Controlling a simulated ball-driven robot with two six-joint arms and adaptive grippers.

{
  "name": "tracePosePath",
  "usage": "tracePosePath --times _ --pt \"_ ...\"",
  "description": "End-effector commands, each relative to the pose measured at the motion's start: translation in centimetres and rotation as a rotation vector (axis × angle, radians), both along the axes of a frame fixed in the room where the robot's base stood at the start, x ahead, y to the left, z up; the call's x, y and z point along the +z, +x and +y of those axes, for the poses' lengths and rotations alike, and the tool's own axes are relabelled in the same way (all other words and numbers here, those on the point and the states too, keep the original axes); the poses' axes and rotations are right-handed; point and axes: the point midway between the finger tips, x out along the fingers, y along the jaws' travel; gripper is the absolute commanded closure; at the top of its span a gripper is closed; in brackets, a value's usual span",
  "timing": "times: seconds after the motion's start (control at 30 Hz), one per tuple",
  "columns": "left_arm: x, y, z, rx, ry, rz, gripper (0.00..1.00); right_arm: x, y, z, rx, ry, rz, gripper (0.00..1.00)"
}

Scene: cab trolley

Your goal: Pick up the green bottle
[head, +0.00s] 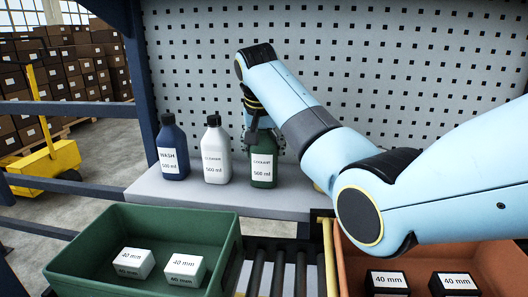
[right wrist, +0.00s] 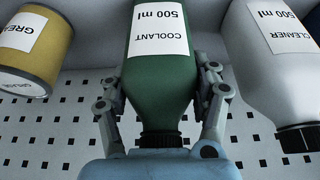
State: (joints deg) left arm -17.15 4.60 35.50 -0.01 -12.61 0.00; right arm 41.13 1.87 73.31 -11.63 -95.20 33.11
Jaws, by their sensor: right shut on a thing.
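The green bottle (head: 264,172) labelled COOLANT 500 ml stands on the grey shelf (head: 225,197), at the right end of a row of bottles in the head view. My right gripper (head: 262,140) is shut on its upper part, from above and behind the label side. In the right wrist view the green bottle (right wrist: 158,70) appears upside down, with a finger of my right gripper (right wrist: 160,88) on each side and its black cap toward the palm. I cannot see a gap between bottle and shelf. My left gripper is not in view.
A white CLEANER bottle (head: 217,155) stands close left of the green one, then a blue WASH bottle (head: 172,150). A yellow GREASE can (right wrist: 32,45) shows in the right wrist view. A green crate (head: 75,245) and an orange crate (head: 500,262) with boxes stand below the shelf.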

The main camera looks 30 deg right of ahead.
Motion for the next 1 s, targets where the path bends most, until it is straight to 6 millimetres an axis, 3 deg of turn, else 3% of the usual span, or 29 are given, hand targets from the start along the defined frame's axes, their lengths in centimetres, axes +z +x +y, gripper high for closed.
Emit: tracePosePath --times 0.17,0.37,0.73,1.0 --pt "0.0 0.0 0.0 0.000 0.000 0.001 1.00 1.3 0.2 0.0 0.000 -0.001 -0.007 0.96" --pt "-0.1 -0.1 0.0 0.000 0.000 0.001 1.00 4.4 0.2 0.0 0.001 -0.002 -0.009 0.96" --pt "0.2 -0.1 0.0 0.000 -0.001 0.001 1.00 8.4 -6.5 -2.7 -0.001 -0.004 -0.007 0.96" --pt "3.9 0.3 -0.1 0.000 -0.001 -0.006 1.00 10.8 -9.6 -3.9 -0.001 -0.001 -0.004 0.96"
